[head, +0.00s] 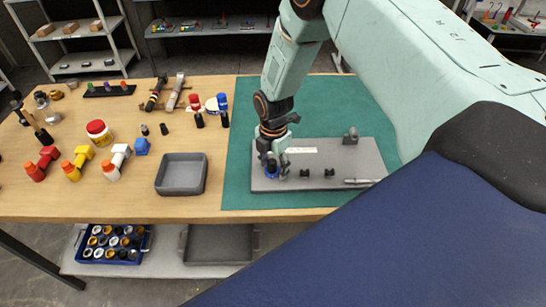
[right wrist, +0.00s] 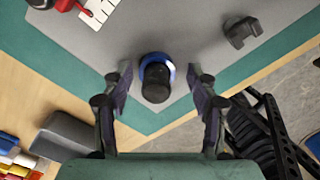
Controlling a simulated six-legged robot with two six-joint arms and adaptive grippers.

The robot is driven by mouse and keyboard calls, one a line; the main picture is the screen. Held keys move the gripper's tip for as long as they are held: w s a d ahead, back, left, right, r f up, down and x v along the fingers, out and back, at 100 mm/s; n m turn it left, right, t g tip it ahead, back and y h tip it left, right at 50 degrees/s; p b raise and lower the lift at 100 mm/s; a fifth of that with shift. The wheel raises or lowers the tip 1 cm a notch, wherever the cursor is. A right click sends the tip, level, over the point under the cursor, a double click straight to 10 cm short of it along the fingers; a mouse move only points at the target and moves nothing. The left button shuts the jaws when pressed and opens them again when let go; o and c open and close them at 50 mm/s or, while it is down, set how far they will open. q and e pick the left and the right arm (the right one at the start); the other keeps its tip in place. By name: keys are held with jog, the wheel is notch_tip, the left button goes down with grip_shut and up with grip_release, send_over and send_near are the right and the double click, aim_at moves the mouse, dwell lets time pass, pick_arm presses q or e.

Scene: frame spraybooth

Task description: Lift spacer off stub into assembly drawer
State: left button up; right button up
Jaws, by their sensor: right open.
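A blue ring-shaped spacer (right wrist: 171,70) sits around a black stub (right wrist: 156,84) on the grey fixture plate (head: 335,158). In the head view the spacer is mostly hidden behind my right gripper (head: 273,170), at the plate's left end. In the right wrist view my right gripper (right wrist: 158,98) is open, with one finger on each side of the stub and a gap to both. It holds nothing. A shallow grey tray (head: 182,190) stands on the wood left of the green mat; a grey open drawer-like bin (head: 218,245) is below the tabletop. My left gripper is not in view.
The plate also carries black clips (head: 304,173), a silver rod (head: 362,181) and a grey bracket (head: 351,136) on the green mat (head: 240,130). Bolts, jars and tools crowd the table's left side. A blue crate (head: 113,262) with jars sits below.

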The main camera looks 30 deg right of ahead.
jog(key=shift+w+a+f, duration=0.1)
jog(key=shift+w+a, duration=0.1)
jog(key=shift+s+d, duration=0.1)
jog(key=shift+d, duration=0.05)
jog(key=c, duration=1.2)
jog(key=shift+r+p, duration=2.2)
jog(key=shift+r, duration=1.1)
